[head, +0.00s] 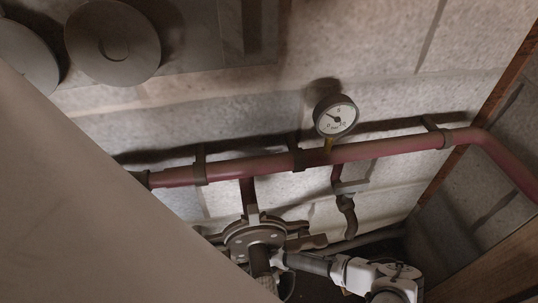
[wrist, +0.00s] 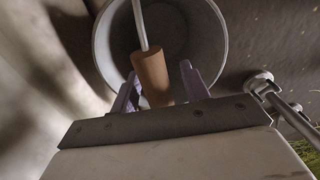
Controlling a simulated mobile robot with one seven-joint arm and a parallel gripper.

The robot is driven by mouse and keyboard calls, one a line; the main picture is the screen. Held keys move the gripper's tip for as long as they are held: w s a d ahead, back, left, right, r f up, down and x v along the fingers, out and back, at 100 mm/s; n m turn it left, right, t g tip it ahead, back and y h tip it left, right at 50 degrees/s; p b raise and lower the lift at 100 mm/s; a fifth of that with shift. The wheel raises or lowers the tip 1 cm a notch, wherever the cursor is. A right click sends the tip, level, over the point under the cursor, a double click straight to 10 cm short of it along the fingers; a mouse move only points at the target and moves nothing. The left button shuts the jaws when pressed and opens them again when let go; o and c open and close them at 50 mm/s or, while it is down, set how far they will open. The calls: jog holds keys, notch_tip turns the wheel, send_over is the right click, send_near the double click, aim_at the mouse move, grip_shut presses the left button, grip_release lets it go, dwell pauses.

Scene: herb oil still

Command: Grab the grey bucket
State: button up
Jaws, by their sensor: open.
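The grey bucket (wrist: 222,50) shows in the wrist view, at the top, seen from above into its round opening. A thin pale wire handle (wrist: 139,22) with a brown cylindrical grip (wrist: 152,76) crosses over the opening. My gripper (wrist: 160,73) has its two purple fingers apart, one on each side of the brown grip. The picture does not tell whether either finger touches the grip. The far rim of the bucket is cut off by the frame. I do not see the bucket or my gripper's fingers in the head view.
In the head view, a red pipe (head: 240,168) with a round gauge (head: 336,117) runs along a pale block wall (head: 230,107). A flanged fitting (head: 254,238) sits below it. In the wrist view, a metal pipe fitting (wrist: 262,84) stands right of the bucket, and grass (wrist: 308,152) shows lower right.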

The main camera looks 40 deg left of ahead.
jog(key=shift+f, duration=0.25)
dwell(0.3)
grip_shut()
dwell(0.4)
